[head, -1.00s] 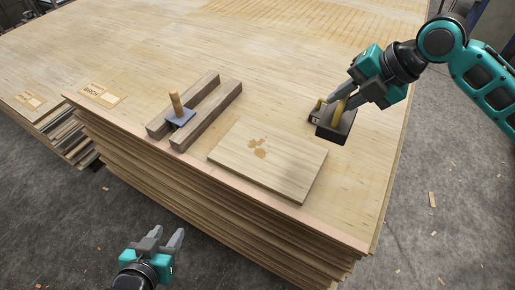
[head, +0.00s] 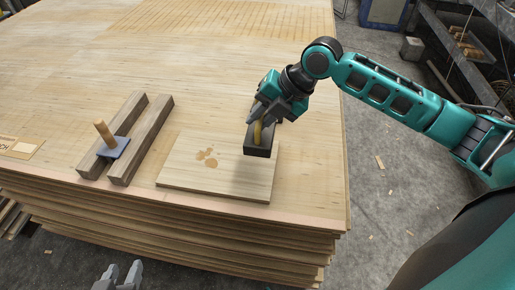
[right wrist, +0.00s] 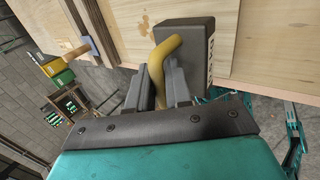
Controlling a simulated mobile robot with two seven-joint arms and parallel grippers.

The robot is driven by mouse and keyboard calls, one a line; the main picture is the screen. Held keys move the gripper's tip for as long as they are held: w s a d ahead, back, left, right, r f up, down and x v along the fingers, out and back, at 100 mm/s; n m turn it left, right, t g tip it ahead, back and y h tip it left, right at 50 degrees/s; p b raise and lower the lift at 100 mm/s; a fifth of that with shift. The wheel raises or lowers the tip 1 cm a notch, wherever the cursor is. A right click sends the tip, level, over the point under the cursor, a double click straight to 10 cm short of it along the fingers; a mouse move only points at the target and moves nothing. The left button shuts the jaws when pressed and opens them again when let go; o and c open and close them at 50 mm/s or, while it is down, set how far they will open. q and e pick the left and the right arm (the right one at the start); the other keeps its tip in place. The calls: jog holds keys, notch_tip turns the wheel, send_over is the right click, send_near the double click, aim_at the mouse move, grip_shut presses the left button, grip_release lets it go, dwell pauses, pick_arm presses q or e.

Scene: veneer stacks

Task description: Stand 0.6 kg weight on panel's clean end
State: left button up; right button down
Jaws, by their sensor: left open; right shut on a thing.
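The panel (head: 190,179) is a pale wooden board lying on the veneer stack, with brown stains (head: 207,157) left of its middle. Its right end is clean. My right gripper (head: 262,121) is shut on the yellow handle (right wrist: 168,60) of a dark block weight (head: 257,149). The weight is upright over the panel's clean right end; I cannot tell whether it touches the panel. It also shows in the right wrist view (right wrist: 190,37), its label too small to read. My left gripper (head: 121,274) is open and empty, low in front of the stack.
Two dark wooden bars (head: 143,139) lie left of the panel, with a blue-grey spreader with a wooden handle (head: 104,132) across them. The stack top (head: 200,70) behind is clear.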

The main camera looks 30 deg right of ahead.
notch_tip(320, 180, down, 3)
jog(key=shift+f, duration=0.15)
jog(key=shift+w+f+b, duration=0.1)
jog(key=shift+f+b, duration=0.75)
jog(key=shift+f, duration=2.05)
jog(key=shift+f, duration=0.1)
jog(key=c, duration=1)
grip_release()
jog(key=shift+f, duration=0.1)
jog(key=shift+c, duration=0.2)
jog(key=shift+d+r, duration=0.15)
jog(key=shift+r, duration=0.25)
jog(key=p+v, duration=0.2)
jog(key=v, duration=0.9)
jog(key=shift+s+r, duration=0.2)
jog(key=shift+s, duration=0.05)
